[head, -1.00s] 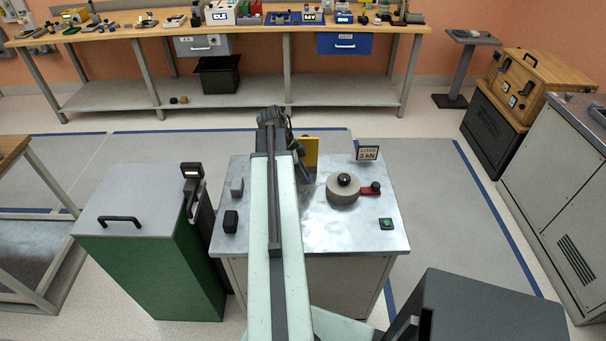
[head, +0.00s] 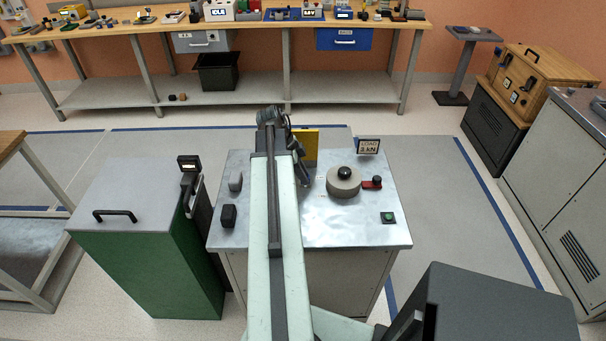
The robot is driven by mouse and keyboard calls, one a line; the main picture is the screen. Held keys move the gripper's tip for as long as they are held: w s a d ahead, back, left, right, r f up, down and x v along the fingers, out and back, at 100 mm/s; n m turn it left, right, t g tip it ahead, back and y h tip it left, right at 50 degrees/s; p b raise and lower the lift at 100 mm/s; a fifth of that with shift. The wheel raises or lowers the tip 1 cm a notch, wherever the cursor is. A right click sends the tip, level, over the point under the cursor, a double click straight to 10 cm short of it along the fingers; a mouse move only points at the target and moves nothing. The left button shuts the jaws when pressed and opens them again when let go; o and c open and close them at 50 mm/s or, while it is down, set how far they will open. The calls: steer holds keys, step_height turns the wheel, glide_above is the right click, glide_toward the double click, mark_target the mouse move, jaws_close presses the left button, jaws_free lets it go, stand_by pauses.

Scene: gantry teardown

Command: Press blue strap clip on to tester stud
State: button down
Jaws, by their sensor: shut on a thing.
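My arm reaches forward over a metal-topped cabinet (head: 340,228). My gripper (head: 303,172) is a small dark shape at the arm's far end, just right of the arm and beside a yellow upright plate (head: 311,147). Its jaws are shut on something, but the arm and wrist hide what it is. I cannot make out the blue strap clip or the tester stud. A small box with a voltage-like readout (head: 312,14) stands on the far bench, too small to tell whether it is the tester.
The cabinet top bears a round grey part with a black knob (head: 344,183), a load sign (head: 368,146), a green button (head: 388,217) and dark blocks (head: 228,215). A green cabinet (head: 150,270) stands left. The wooden bench (head: 130,29) is behind. Grey floor lies between.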

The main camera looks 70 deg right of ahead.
steer(key=shift+f+b, duration=0.5)
steer(key=shift+f, duration=0.15)
steer(key=shift+f, duration=0.1)
steer(key=shift+f+b, duration=0.3)
steer(key=shift+b, duration=0.1)
steer(key=c, duration=1.2)
jaws_free()
steer(key=shift+r, duration=0.1)
